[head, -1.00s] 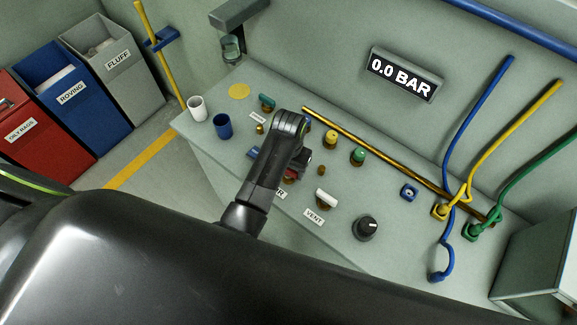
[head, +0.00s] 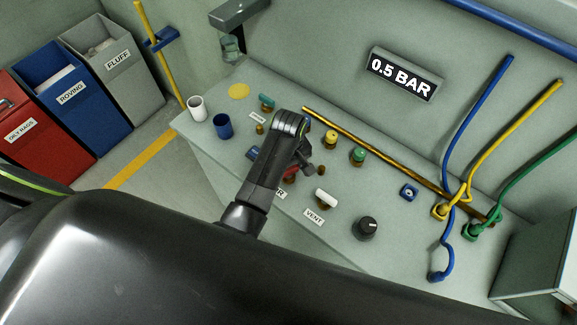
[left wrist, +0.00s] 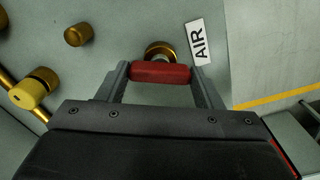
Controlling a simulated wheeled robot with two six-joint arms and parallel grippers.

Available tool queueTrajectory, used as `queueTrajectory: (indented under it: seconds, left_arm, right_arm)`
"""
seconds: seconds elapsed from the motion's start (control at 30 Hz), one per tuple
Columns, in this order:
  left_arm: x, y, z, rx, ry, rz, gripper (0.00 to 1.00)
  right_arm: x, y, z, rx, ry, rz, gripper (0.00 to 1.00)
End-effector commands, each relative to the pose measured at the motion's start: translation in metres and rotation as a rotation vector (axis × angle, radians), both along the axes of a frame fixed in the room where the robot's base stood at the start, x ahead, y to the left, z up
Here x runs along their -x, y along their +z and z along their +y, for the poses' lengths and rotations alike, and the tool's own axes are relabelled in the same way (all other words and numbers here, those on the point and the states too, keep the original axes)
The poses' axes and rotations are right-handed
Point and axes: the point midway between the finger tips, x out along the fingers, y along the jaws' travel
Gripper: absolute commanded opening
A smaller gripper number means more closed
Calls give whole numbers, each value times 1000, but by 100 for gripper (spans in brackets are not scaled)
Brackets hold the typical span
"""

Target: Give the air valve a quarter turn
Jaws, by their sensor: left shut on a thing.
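The air valve has a red bar handle (left wrist: 160,72) on a brass stem, beside the AIR label (left wrist: 198,42) in the left wrist view. My left gripper (left wrist: 160,78) is shut on the red handle, one finger at each end. In the head view my left gripper (head: 303,165) reaches down over the panel and hides most of the handle and part of the AIR label. The wall display (head: 402,77) reads 0.5 BAR. My right gripper is in neither view.
A white-handled vent valve (head: 326,197) and a black knob (head: 365,228) stand close to the right. Yellow (head: 330,139) and green (head: 358,156) knobs stand behind. White (head: 197,108) and blue (head: 223,126) cups stand at the panel's left.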

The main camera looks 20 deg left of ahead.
Motion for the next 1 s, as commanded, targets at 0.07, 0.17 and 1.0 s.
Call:
queueTrajectory:
  seconds: [0.07,0.17,1.0]
  left_arm:
    - [-1,1,0,0,68,-6,37]
    - [-2,1,0,0,153,-6,37]
    - [-2,2,1,-1,451,-6,37]
  right_arm:
    - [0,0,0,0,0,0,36]
    - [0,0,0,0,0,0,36]
    - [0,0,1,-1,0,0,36]
